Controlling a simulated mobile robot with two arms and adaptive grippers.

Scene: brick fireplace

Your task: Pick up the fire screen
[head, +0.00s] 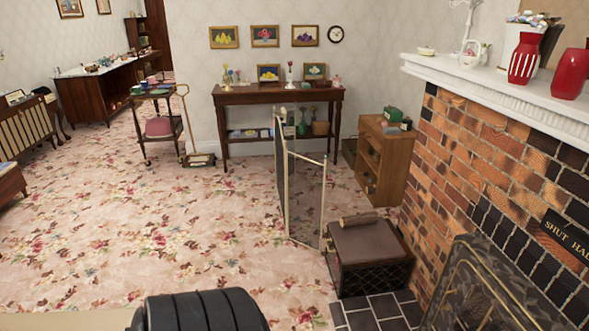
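A folding screen (282,180) with thin light-coloured frames stands upright on the carpet right of centre. One panel is seen nearly edge-on and a see-through panel faces me. A dark, ornate metal panel (478,290) with a curved top stands at the fireplace opening at the bottom right, its lower part cut off by the frame. I cannot tell for certain which of the two is the fire screen. Neither of my grippers is in view.
A dark box (370,262) with a brown top and a log-like roll stands just right of the folding screen, by the dark hearth tiles (385,312). A wooden shelf unit (388,165) and a console table (245,97) stand behind. The carpet at left is clear.

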